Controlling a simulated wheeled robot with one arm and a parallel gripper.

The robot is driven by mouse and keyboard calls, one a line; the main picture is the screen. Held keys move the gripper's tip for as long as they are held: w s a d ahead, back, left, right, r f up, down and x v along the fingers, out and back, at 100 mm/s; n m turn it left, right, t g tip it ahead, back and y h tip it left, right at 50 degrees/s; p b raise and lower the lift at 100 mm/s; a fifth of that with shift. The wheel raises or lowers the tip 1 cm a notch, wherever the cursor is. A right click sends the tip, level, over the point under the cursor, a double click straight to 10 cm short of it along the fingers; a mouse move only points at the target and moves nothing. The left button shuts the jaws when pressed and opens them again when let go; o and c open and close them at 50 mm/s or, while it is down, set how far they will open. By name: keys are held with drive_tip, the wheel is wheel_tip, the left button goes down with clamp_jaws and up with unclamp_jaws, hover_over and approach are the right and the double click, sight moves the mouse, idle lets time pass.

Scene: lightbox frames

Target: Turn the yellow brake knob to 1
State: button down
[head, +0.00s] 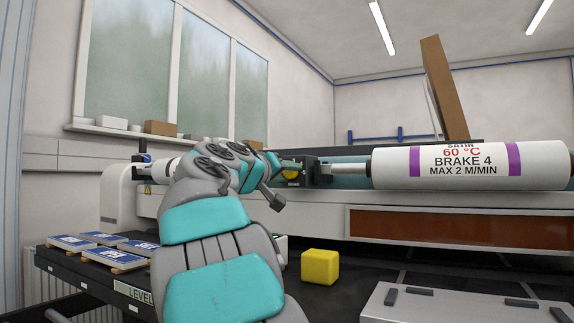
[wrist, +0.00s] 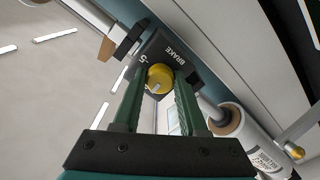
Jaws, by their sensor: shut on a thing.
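The yellow brake knob (wrist: 159,77) sits on a dark block (wrist: 163,50) marked "BRAKE", with a "5" beside the knob. My gripper (wrist: 160,82) has its two green fingers on either side of the knob and is shut on it. A pale pointer mark shows on the knob's face, toward its lower edge in the wrist view; the number it points at cannot be read. In the head view, a bit of the yellow knob (head: 290,173) shows at the end of my arm, and the fingers are mostly hidden.
A white roll (head: 470,166) labelled "SATIN 60 °C BRAKE 4 MAX 2 M/MIN" lies on the shaft right of the block. A yellow cube (head: 320,267) and a grey panel (head: 470,306) are below. Several blue-and-white cards (head: 70,242) lie at left.

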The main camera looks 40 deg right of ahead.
drive_tip(key=n+p, duration=0.9)
drive_tip(key=n, duration=0.3)
drive_tip(key=shift+n+p, duration=0.3)
drive_tip(key=shift+n, duration=0.1)
drive_tip(key=n, duration=0.4)
drive_tip(key=shift+n, duration=0.3)
drive_tip(key=shift+c, duration=2.2)
unclamp_jaws()
drive_tip(key=v, duration=0.8)
drive_tip(key=shift+b, duration=0.3)
drive_tip(key=shift+w, duration=0.1)
